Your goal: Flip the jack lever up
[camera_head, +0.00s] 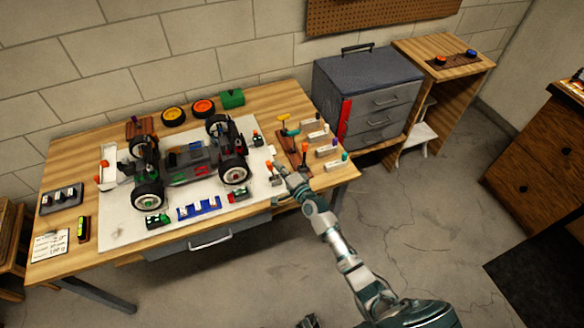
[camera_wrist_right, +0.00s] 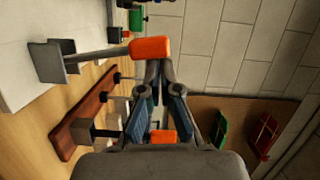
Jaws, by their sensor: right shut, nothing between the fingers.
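The jack lever (camera_wrist_right: 105,55) shows in the right wrist view as a grey rod with an orange grip (camera_wrist_right: 150,47). It runs out from a grey bracket (camera_wrist_right: 47,62) on the white mat. In the head view the orange tip (camera_head: 268,164) is small, at the mat's right edge beside my right gripper (camera_head: 279,169). In the right wrist view my right gripper (camera_wrist_right: 158,65) is shut and empty, its fingertips at the lower edge of the orange grip. I cannot tell whether they touch it.
The RC car (camera_head: 190,160) stands on the white mat (camera_head: 120,225) to the left. A brown tool rack (camera_head: 291,150) with upright handles stands close to my right gripper. A grey drawer cabinet (camera_head: 365,85) is behind the table's right end.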

